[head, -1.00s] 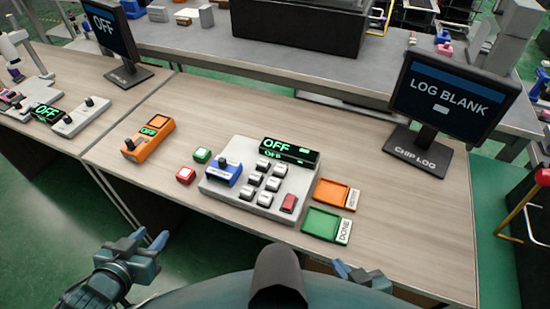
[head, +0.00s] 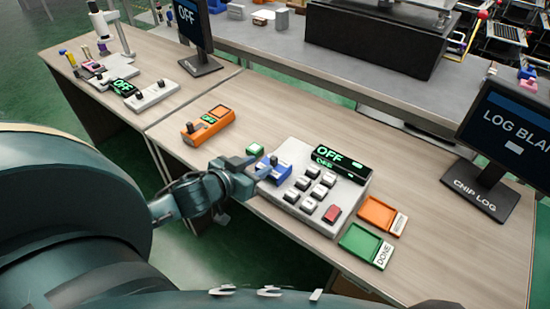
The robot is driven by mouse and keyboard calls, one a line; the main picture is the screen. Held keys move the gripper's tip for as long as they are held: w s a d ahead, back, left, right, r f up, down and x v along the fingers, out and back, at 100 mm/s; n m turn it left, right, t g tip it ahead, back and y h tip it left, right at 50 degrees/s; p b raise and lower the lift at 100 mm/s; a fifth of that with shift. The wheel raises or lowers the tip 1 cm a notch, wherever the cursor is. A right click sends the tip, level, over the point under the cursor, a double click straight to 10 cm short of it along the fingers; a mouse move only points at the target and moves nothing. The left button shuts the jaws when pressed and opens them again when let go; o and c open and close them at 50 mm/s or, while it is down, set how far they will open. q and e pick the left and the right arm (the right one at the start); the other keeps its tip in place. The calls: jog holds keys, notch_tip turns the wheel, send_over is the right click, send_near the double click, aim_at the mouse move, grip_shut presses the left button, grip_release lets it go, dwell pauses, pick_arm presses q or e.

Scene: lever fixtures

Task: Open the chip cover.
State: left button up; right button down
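A grey control box (head: 316,180) sits on the wooden bench, with several white rocker keys, a red key and a display reading OFF. At its left end is a blue lever fixture (head: 276,173) with a dark knob, which may be the chip cover; no label naming it is readable. My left gripper (head: 254,172) reaches in from the left, right at the blue fixture's left side. Its fingers partly cover the fixture; I cannot tell whether they touch it or how far apart they are. My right gripper is out of view.
An orange tray (head: 376,214) and green DONE tray (head: 362,246) lie right of the control box. A CHIP LOG monitor (head: 480,195) stands at the right. Bare bench lies behind the box.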

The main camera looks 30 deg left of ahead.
aim_at(271, 160)
pick_arm(q)
jog(key=x, duration=0.7)
jog(key=shift+w+f, duration=0.15)
jog(key=shift+w, duration=0.2)
grip_shut()
jog(key=shift+d, duration=0.1)
